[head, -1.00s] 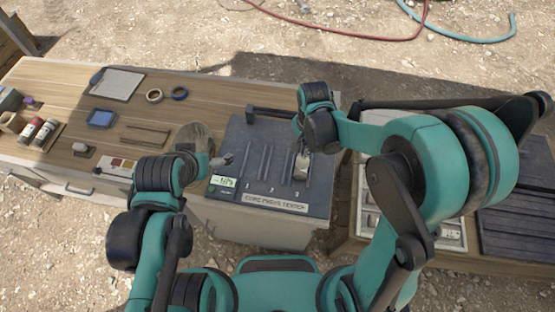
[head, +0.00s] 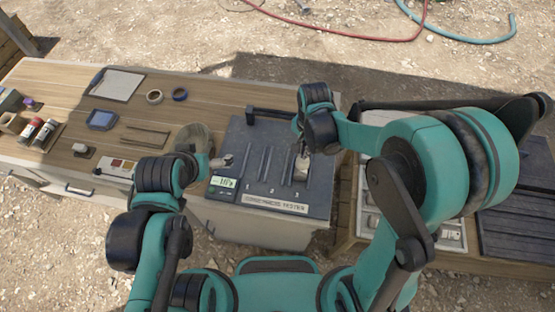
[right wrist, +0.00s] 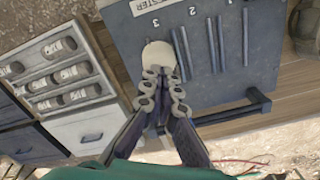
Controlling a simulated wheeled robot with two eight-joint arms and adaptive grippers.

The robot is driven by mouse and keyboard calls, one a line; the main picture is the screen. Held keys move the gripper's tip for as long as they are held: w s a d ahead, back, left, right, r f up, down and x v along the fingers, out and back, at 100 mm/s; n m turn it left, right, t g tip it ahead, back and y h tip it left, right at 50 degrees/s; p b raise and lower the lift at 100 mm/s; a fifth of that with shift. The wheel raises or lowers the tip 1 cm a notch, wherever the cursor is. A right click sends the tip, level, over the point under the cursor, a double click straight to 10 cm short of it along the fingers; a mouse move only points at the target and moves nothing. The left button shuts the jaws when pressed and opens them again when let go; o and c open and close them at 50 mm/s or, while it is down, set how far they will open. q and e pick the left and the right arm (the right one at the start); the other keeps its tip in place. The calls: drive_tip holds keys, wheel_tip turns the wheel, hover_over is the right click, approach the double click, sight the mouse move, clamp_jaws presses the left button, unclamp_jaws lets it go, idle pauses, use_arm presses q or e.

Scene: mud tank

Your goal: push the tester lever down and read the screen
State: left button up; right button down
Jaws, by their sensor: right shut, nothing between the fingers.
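The tester (head: 262,165) is a dark grey panel with lanes marked 1, 2 and 3 and a small lit green screen (head: 223,182) at its lower left; its digits are too small to read surely. A black bar (head: 270,113), possibly the lever, runs along its back edge and also shows in the right wrist view (right wrist: 235,110). My right gripper (right wrist: 163,92) is shut and empty over lane 3. A pale rounded piece (right wrist: 159,55) lies just beyond its fingertips; contact is unclear. My left gripper (head: 221,161) is beside the tester's left edge, its jaws unclear.
A compartment tray (right wrist: 62,65) with pale labelled lumps stands beside the tester. The wooden bench (head: 60,85) on the left holds a clipboard (head: 117,84), tape rolls (head: 154,97) and small bottles (head: 42,134). A round dark item (head: 193,138) sits by the tester's left edge.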

sight(303, 161)
drive_tip(key=shift+f, duration=0.1)
drive_tip(key=shift+s+f+b, duration=0.15)
drive_tip(key=shift+f+b, duration=0.7)
drive_tip(key=shift+s+f+b, duration=0.1)
drive_tip(key=shift+f+b, duration=0.7)
drive_tip(key=shift+f, duration=0.1)
drive_tip(key=shift+s+a+f+b, duration=0.1)
drive_tip(key=shift+s+f+b, duration=0.05)
drive_tip(key=shift+f+b, duration=0.65)
drive_tip(key=shift+s+f+b, duration=0.1)
drive_tip(key=shift+f+b, duration=0.7)
